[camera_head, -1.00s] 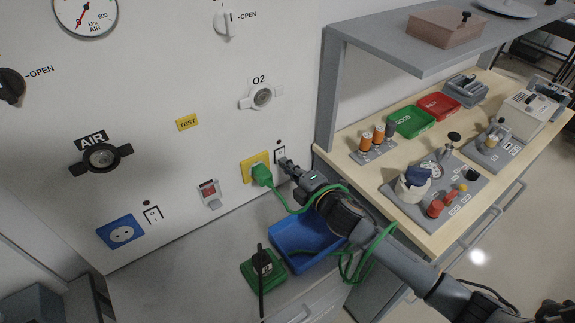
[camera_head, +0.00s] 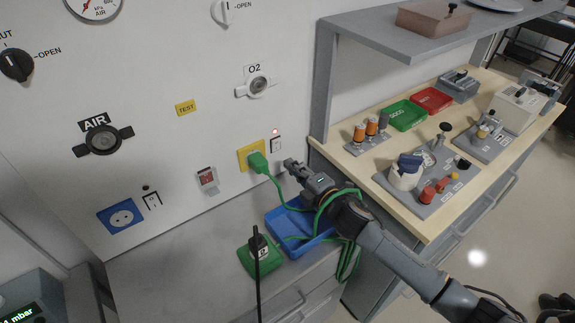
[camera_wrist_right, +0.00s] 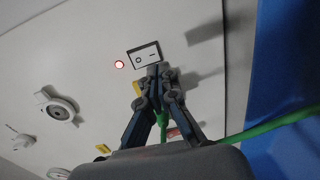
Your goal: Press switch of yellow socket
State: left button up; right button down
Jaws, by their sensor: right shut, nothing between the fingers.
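The yellow socket (camera_head: 243,159) is on the white wall panel with a green plug (camera_head: 257,162) in it. Its white rocker switch (camera_head: 276,146) is just right of it, under a small lit red lamp (camera_head: 275,131). In the right wrist view the switch (camera_wrist_right: 144,56) shows O and I marks, and the lamp (camera_wrist_right: 119,64) glows beside it. My right gripper (camera_head: 289,164) is shut and empty, just below and right of the switch and seemingly off the wall. In the wrist view its fingertips (camera_wrist_right: 160,70) are beside the switch's edge. My left gripper is out of view.
The plug's green cable (camera_head: 280,197) runs by my right gripper and forearm. A blue tray (camera_head: 280,221) and a green box (camera_head: 245,262) lie below. A blue socket (camera_head: 121,215) with its own switch (camera_head: 152,200) is at left. A wooden bench (camera_head: 340,155) stands right.

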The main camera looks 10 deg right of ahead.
jog(key=s, duration=0.1)
jog(key=s+d+f, duration=0.1)
jog(key=s+b, duration=0.1)
jog(key=shift+s+d+f, duration=0.15)
jog(key=shift+d+f, duration=0.05)
jog(key=shift+d, duration=0.1)
jog(key=b+v, duration=0.1)
jog(key=v, duration=0.3)
jog(key=shift+f, duration=0.25)
jog(key=shift+s, duration=0.35)
jog(key=shift+s+d, duration=0.1)
jog(key=shift+d, duration=0.05)
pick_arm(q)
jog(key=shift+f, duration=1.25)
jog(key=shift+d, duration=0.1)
